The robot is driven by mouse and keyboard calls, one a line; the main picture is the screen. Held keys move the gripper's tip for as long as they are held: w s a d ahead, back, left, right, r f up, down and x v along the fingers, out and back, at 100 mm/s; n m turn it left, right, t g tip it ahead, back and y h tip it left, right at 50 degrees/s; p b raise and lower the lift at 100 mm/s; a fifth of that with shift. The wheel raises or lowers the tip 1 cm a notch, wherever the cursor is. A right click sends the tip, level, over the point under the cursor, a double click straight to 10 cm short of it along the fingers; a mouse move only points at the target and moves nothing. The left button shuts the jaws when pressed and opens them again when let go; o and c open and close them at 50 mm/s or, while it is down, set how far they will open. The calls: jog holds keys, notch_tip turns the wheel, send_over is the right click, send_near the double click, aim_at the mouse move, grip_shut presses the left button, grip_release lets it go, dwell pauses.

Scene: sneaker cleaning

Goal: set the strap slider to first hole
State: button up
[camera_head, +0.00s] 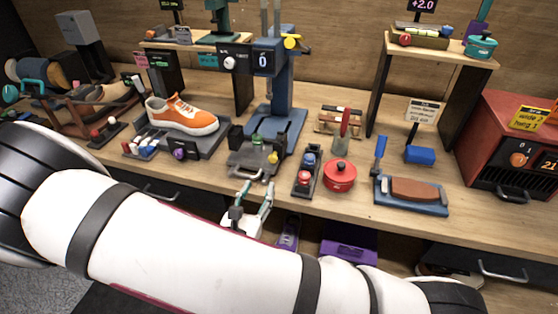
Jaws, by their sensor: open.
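A blue tray (435,210) at the right of the bench front holds a brown strap-like piece (415,189). A blue upright part (379,150) stands at the tray's left end. I cannot make out a strap slider or any holes at this size, so the slider's position is unclear. My gripper (256,190) is at the front edge of the bench, left of centre, its fingers apart and nothing seen between them. It is well to the left of the tray, below a grey vise-like fixture (250,160). My white arm crosses the lower picture.
A red pot (340,176) and a dark rack with red and blue knobs (307,172) stand between my gripper and the tray. A blue press (280,100) rises behind. An orange sneaker (183,113) is at left, a red oven (510,140) at right.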

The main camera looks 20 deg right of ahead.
aim_at(273, 160)
jog(key=x, duration=1.3)
jog(key=shift+w+d, duration=0.1)
jog(key=shift+d, duration=0.1)
grip_shut()
